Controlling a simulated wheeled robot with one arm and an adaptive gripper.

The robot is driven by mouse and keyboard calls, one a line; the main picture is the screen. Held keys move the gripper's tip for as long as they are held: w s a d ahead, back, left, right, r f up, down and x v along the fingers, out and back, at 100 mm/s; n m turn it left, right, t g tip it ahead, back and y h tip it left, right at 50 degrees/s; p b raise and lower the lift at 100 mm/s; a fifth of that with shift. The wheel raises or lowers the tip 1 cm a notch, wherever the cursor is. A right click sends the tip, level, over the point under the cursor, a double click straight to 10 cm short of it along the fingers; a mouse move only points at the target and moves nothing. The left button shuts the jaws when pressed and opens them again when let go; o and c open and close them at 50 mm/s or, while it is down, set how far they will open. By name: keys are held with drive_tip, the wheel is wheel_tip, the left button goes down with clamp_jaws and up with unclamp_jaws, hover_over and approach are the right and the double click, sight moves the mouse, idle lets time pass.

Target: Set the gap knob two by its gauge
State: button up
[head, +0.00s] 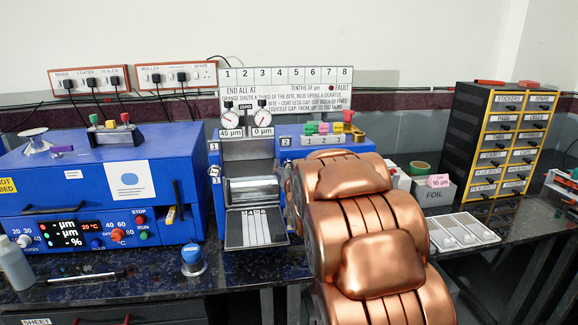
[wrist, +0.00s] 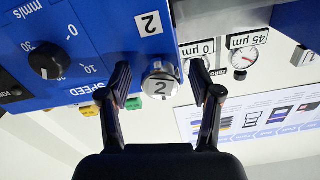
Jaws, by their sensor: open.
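Gap knob two, a silver round knob marked 2 (wrist: 161,88), shows in the wrist view on the side of the blue machine. My gripper (wrist: 160,76) is open, with one dark finger on each side of the knob. I cannot tell whether the fingers touch it. In the head view my copper arm hides the gripper and the knob. Two round gauges stand on the machine: the left one (head: 229,119) is labelled 45 µm, the right one (head: 262,120) 0 µm. In the wrist view, upside down, the 45 µm gauge (wrist: 244,57) shows fully, the other partly.
A black SPEED dial (wrist: 49,60) is on the blue panel near the knob. A notice board (head: 285,92) stands behind the gauges. A blue coater (head: 95,190) is at left. A FOIL box (head: 434,192), a white tray (head: 463,233) and a drawer cabinet (head: 498,140) are at right.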

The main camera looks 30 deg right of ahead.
drive_tip(key=c, duration=1.2)
drive_tip(key=shift+o, duration=0.2)
drive_tip(key=shift+n+b, duration=0.3)
drive_tip(key=shift+b, duration=0.15)
drive_tip(key=n+b, duration=0.2)
drive_tip(key=shift+n+b, duration=0.3)
drive_tip(key=shift+b, duration=0.1)
drive_tip(key=n+b, duration=0.3)
drive_tip(key=n, duration=0.1)
drive_tip(key=shift+n, duration=0.3)
drive_tip(key=n+b, duration=0.1)
drive_tip(key=n, duration=0.4)
drive_tip(key=shift+b, duration=0.4)
drive_tip(key=shift+r+n+b, duration=0.1)
drive_tip(key=shift+n+b, duration=0.4)
drive_tip(key=shift+n, duration=2)
